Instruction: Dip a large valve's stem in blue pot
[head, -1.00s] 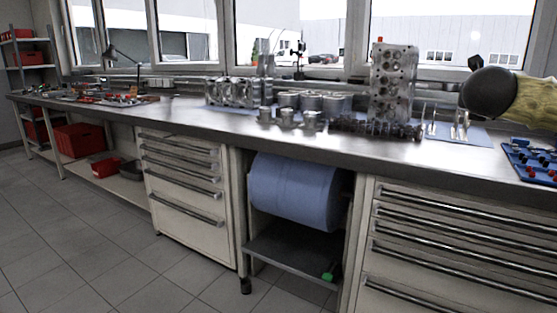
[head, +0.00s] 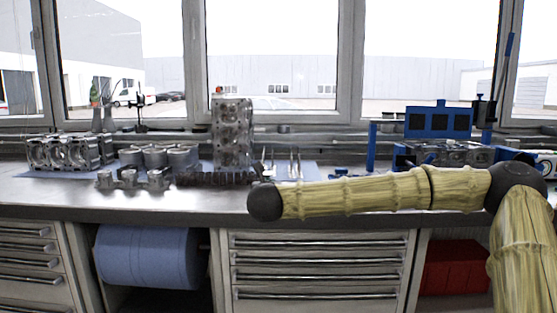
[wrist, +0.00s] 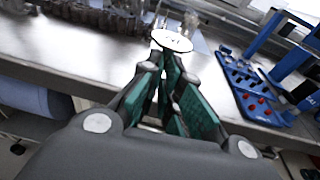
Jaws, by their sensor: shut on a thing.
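In the wrist view my gripper (wrist: 163,75) is closed on a valve with its green-padded fingers. The valve's round pale head (wrist: 172,40) faces the camera just beyond the fingertips; its stem is mostly hidden. The valve is held over the bench's front edge area. In the head view my gripper cannot be made out; my arm crosses the right half. A few slim upright valves (head: 294,164) stand on a blue mat beside the cylinder head. I cannot pick out a blue pot in either view.
A blue tray (wrist: 235,80) with red-topped parts lies on the bench right of my gripper in the wrist view. A blue frame (head: 438,120) stands at the right.

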